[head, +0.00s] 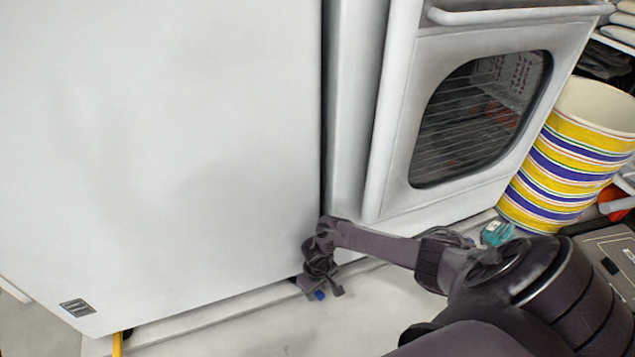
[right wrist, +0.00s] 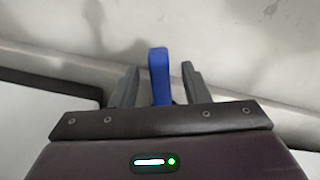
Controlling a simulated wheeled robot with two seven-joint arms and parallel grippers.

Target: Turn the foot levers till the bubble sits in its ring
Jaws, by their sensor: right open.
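A blue foot lever (head: 319,295) shows low at the near right corner of the large white cabinet (head: 170,150). In the right wrist view the blue lever (right wrist: 158,75) stands between the two grey fingers of my right gripper (right wrist: 160,88), with a gap on each side. My right gripper (head: 322,288) reaches down beside the cabinet's bottom edge, open around the lever. A yellow lever (head: 117,345) shows below the cabinet's bottom edge at the lower left. I cannot make out a bubble or its ring. My left gripper is out of view.
A white oven-like appliance (head: 400,200) with a dark window stands right beside the cabinet. A small teal object (head: 497,233) lies on the floor near a striped bin (head: 570,160). A grey case (head: 608,255) is at the right edge. Pale floor in front is clear.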

